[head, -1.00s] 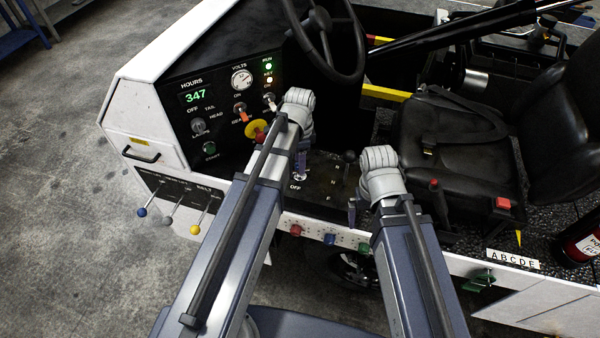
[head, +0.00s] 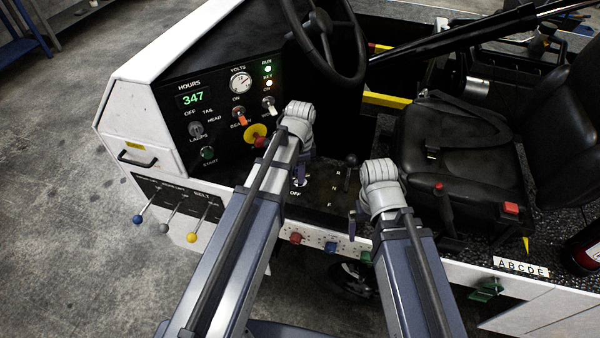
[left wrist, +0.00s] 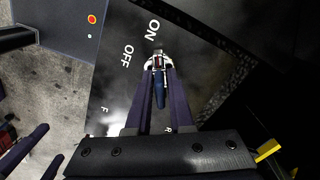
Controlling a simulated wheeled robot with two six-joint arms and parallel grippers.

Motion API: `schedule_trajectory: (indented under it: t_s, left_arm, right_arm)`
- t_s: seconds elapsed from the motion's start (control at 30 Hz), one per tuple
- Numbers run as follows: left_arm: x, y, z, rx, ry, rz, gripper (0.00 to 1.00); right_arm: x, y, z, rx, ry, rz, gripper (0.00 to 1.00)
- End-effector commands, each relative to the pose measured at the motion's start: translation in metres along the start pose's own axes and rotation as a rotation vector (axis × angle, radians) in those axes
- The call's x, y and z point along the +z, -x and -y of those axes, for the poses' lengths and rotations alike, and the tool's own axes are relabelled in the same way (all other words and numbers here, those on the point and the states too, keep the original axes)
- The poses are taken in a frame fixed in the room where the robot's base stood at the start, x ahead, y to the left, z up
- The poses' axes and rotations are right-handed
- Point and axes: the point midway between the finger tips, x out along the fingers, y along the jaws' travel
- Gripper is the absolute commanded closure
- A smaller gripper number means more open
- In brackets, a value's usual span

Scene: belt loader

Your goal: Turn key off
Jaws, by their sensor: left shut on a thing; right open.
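The key (left wrist: 160,97) shows in the left wrist view as a dark blue grip on a silver round switch, on a black panel marked ON and OFF. ON is printed just above the switch and OFF to its upper left. The key's exact angle is hard to tell. My left gripper (left wrist: 158,68) is shut on the key, one finger on each side. In the head view my left gripper (head: 301,178) reaches down to the panel beside the OFF mark, and its wrist hides part of the switch. My right gripper (head: 357,222) is open and empty, to the right, near the panel's front edge.
The dash (head: 215,120) has a green lamp and an amber lamp lit. A steering wheel (head: 325,45) stands behind the grippers. A black lever (head: 349,168) rises between my wrists. The seat (head: 455,140) is to the right; coloured knobs line the front edge.

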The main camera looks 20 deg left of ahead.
Motion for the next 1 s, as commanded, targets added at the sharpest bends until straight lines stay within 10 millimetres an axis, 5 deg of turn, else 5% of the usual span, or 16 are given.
schedule_trajectory:
  t_s: [1.0]
  left_arm:
    - [0.0001,-0.0001,-0.0001,0.0,0.16,0.0,1.0]
  right_arm:
    - [0.0,-0.0001,0.0,0.0,0.0,0.0,0.0]
